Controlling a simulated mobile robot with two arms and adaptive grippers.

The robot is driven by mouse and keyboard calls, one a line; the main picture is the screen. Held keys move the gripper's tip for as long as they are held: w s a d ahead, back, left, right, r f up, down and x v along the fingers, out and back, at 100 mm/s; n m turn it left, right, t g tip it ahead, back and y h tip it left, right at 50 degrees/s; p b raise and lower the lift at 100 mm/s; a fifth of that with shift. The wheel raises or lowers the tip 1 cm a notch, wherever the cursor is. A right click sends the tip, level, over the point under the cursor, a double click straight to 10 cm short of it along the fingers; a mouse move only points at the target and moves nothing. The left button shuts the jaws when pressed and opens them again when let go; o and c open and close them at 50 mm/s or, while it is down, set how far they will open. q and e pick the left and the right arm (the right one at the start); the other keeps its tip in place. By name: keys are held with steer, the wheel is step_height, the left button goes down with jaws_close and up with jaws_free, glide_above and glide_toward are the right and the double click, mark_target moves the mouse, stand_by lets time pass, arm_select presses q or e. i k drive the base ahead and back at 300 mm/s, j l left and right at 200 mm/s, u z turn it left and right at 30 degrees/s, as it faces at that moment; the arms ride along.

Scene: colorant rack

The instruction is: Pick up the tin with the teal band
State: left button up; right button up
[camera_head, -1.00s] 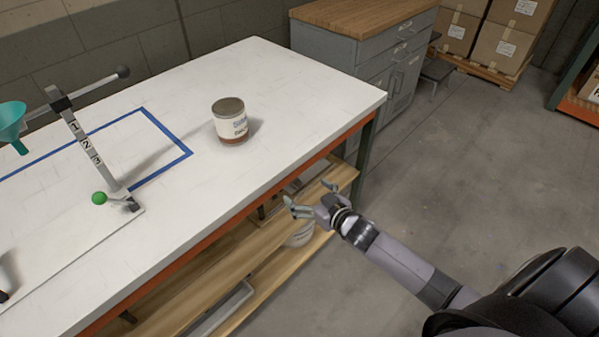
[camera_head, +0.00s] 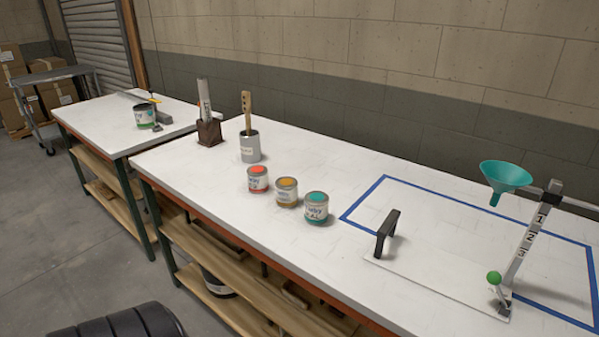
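The tin with the teal band (camera_head: 317,208) stands upright on the white table, with a teal lid top and a white label. It is the rightmost of three tins in a slanting row, just left of the blue tape outline. A tin with an orange-yellow top (camera_head: 287,192) stands beside it, and a tin with a red top (camera_head: 258,179) stands farther left. Neither of my grippers shows in this view.
A grey can with a wooden-handled tool (camera_head: 250,146) and a brown block holder (camera_head: 209,132) stand behind the tins. A black handle (camera_head: 387,233), a teal funnel (camera_head: 505,176) and a numbered stand (camera_head: 527,235) are at right. A second table (camera_head: 95,118) stands at left.

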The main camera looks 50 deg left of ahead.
mark_target(316, 203)
steer(key=i+j+u, duration=0.2)
steer(key=u, duration=0.25)
steer(key=i+j+u, duration=0.2)
steer(key=u, duration=0.25)
steer(key=i+j+u, duration=0.2)
steer(key=u, duration=0.25)
steer(key=i, duration=0.05)
